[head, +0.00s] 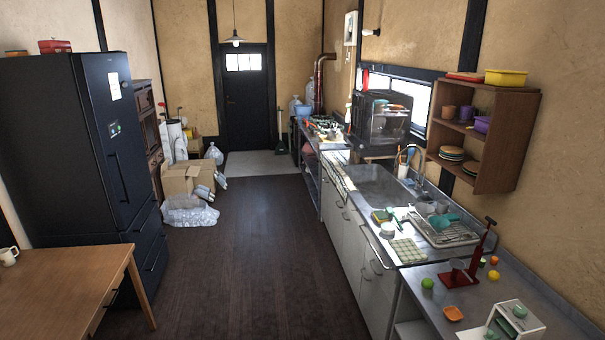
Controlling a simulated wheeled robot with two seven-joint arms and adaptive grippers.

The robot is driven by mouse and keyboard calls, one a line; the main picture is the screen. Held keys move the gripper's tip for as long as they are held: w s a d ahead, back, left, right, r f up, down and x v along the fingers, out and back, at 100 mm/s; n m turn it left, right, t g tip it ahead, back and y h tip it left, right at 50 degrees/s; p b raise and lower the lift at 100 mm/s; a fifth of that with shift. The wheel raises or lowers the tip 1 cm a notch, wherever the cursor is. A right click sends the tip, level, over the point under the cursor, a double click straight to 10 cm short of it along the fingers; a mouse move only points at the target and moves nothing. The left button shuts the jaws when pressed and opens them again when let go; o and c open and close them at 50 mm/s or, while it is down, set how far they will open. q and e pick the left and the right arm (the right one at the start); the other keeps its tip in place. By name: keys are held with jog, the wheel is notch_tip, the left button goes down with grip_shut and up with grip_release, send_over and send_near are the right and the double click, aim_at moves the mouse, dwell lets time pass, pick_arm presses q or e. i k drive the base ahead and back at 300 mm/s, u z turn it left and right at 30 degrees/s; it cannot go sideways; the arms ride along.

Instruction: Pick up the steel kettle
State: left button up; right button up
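I cannot make out a steel kettle for certain in the head view. Small, cluttered items stand around the stove area (326,126) at the far end of the right-hand counter, too small to tell apart. Neither of my grippers shows in the head view.
The steel counter (405,222) with its sink (372,183) runs along the right wall. A dish rack (445,232) and a red press (468,262) stand on it. A black fridge (75,150) and wooden table (70,290) are left. The middle floor (250,240) is clear.

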aim_at(331, 135)
jog(key=u, duration=0.3)
jog(key=i, duration=3.85)
jog(key=z, duration=0.35)
jog(key=i, duration=1.95)
jog(key=z, duration=0.6)
jog(key=i, duration=0.6)
jog(key=u, duration=0.3)
jog(key=k, duration=1)
jog(key=u, duration=1.05)
jog(key=i, duration=3.85)
jog(key=z, duration=0.3)
